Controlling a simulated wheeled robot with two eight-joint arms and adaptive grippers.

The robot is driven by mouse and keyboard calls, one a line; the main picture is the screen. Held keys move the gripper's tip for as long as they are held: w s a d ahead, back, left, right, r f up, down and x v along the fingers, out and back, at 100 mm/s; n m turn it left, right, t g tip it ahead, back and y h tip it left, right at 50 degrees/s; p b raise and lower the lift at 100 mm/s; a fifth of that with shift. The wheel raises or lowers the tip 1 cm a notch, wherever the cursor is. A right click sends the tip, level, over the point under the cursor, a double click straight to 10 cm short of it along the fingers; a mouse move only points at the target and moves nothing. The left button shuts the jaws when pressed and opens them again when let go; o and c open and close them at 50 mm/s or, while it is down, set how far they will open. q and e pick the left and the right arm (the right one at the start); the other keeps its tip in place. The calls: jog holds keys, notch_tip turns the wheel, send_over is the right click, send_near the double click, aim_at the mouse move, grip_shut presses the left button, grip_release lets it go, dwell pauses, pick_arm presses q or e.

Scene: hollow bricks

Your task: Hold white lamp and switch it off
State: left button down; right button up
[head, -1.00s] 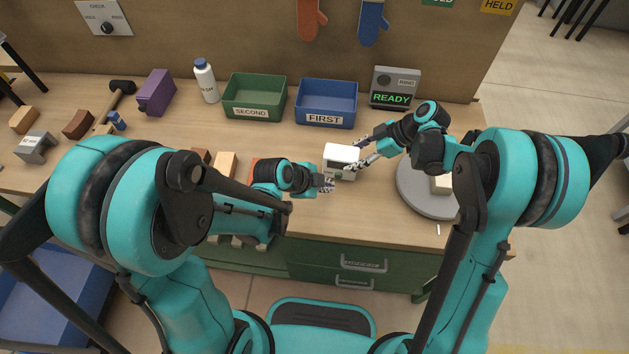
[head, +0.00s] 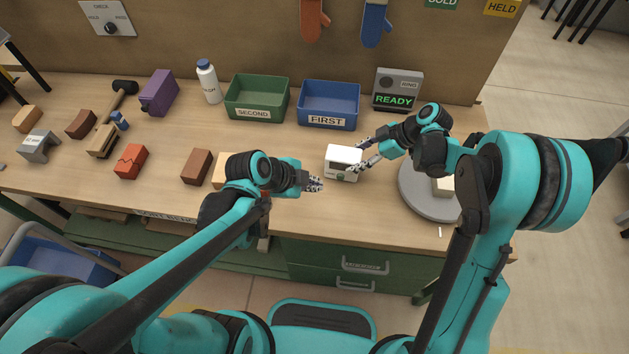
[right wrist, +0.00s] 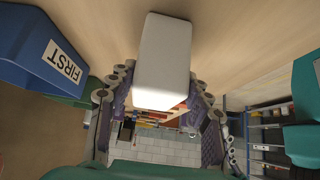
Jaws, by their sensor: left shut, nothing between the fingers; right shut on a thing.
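The white lamp (head: 344,158) is a small white box standing on the workbench in front of the blue bin. A greenish-grey mark shows low on its front face. My right gripper (head: 362,157) comes from the right and is shut on the lamp; in the right wrist view its fingers lie on both sides of the white body (right wrist: 163,55). My left gripper (head: 317,184) is shut and empty, a little left of and in front of the lamp, apart from it. The right wrist view does not show the lamp's front clearly.
Behind the lamp stand the blue FIRST bin (head: 328,119), the green SECOND bin (head: 256,113) and a box reading READY (head: 395,100). A round grey turntable (head: 416,195) is at right. Several bricks, including a red one (head: 131,162), lie at left.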

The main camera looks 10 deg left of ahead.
dwell(0.3)
jog(key=o, duration=1.1)
jog(key=v, duration=1.2)
